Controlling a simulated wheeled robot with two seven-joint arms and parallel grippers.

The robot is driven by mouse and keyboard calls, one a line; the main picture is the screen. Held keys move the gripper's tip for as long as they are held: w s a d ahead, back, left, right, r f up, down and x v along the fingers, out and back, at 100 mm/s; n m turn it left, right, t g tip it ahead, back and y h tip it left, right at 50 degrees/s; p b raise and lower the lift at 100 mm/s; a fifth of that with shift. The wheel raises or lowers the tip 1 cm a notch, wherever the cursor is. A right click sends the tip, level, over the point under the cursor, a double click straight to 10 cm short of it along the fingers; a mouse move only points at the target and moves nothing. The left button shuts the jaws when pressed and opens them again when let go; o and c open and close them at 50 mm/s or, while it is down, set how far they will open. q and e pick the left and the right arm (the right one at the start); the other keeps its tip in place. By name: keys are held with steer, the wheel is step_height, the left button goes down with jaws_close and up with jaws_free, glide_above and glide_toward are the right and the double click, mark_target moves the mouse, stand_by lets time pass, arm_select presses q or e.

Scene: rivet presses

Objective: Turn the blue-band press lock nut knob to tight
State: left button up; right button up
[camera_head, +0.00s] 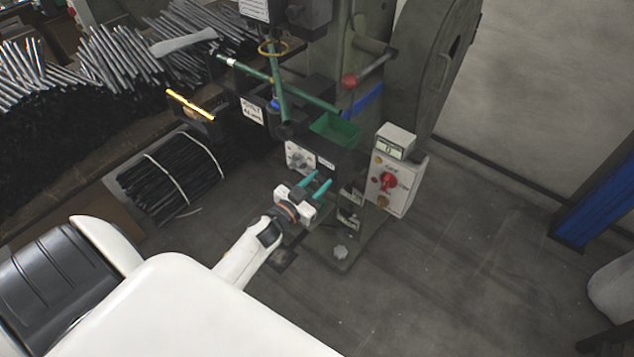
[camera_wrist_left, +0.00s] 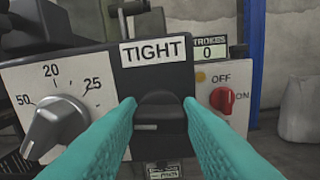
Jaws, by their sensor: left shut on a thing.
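The black lock nut knob (camera_wrist_left: 160,110) shows in the left wrist view on a dark panel, below a white label reading TIGHT (camera_wrist_left: 152,50). A short pale mark lies level on the left part of its face. The teal fingers of my left gripper (camera_wrist_left: 160,104) stand on either side of the knob, shut on it. In the head view my left gripper (camera_head: 323,175) reaches the front of the press (camera_head: 345,40), which has a blue band (camera_head: 363,100). There the knob itself is hard to make out. My right gripper is not in view.
A grey dial (camera_wrist_left: 55,127) with numbers sits left of the knob. A switch box (camera_head: 392,184) with a red knob and a stroke counter stands to the right. A green tray (camera_head: 335,130) and a lever with a red ball (camera_head: 349,81) are above. Bundled rods (camera_head: 175,180) lie left.

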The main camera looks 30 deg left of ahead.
arm_select(q)
steer(key=m, duration=0.4)
steer(key=shift+f+b, duration=0.1)
steer(key=shift+b, duration=0.2)
steer(key=m+b, duration=0.1)
steer(key=m, duration=0.3)
steer(key=shift+d, duration=0.1)
steer(key=m+b, duration=0.1)
steer(key=m, duration=0.3)
steer(key=shift+f+m, duration=0.15)
steer(key=shift+m, duration=0.15)
steer(key=shift+d+m+b, duration=0.1)
steer(key=shift+m+b, duration=0.7)
steer(key=shift+m, duration=1.2)
steer(key=o, duration=1)
